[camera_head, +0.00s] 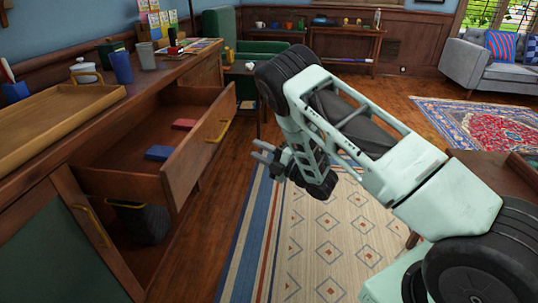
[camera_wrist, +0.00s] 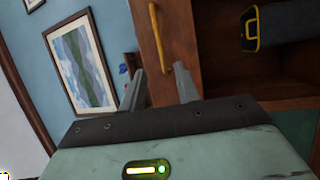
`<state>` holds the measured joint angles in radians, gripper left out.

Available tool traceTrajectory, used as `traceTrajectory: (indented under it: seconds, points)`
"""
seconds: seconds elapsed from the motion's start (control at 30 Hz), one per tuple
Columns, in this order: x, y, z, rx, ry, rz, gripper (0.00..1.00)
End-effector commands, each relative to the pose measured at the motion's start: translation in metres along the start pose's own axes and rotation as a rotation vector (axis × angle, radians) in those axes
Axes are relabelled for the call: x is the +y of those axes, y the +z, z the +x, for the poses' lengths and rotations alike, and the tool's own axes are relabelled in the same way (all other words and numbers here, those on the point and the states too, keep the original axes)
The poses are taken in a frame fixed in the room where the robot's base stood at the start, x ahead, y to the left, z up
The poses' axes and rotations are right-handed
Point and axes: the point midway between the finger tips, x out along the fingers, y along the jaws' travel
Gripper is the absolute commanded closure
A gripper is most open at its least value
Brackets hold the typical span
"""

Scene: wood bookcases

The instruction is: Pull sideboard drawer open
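The wooden sideboard (camera_head: 190,73) stands along the left in the head view. Its upper drawer (camera_head: 192,158) is pulled well out, with a red block (camera_head: 184,124) and a blue block (camera_head: 158,153) inside. A brass handle (camera_head: 217,132) is on the drawer front; a brass handle also shows in the wrist view (camera_wrist: 157,38). My gripper (camera_head: 262,154) is to the right of the drawer front, clear of the handle.
A wooden tray (camera_head: 60,122), a blue cup (camera_head: 121,67) and a white lidded pot (camera_head: 86,71) stand on the sideboard. Below the drawer, a dark rounded object (camera_head: 150,223) sits in an open compartment. A patterned rug (camera_head: 315,235) covers clear floor.

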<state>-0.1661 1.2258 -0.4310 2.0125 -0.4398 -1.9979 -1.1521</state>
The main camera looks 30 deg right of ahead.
Motion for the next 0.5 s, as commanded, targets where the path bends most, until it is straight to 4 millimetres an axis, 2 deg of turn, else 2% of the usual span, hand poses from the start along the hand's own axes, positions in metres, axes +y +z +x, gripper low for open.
traceTrajectory:
  seconds: [0.03,0.2,0.5]
  points:
    - [-0.001,0.002,-0.01,-0.007,-0.001,0.002,0.68]
    - [-0.002,0.003,-0.025,-0.009,-0.002,0.003,0.68]
    - [0.0,0.0,-0.033,-0.001,0.0,0.0,0.68]
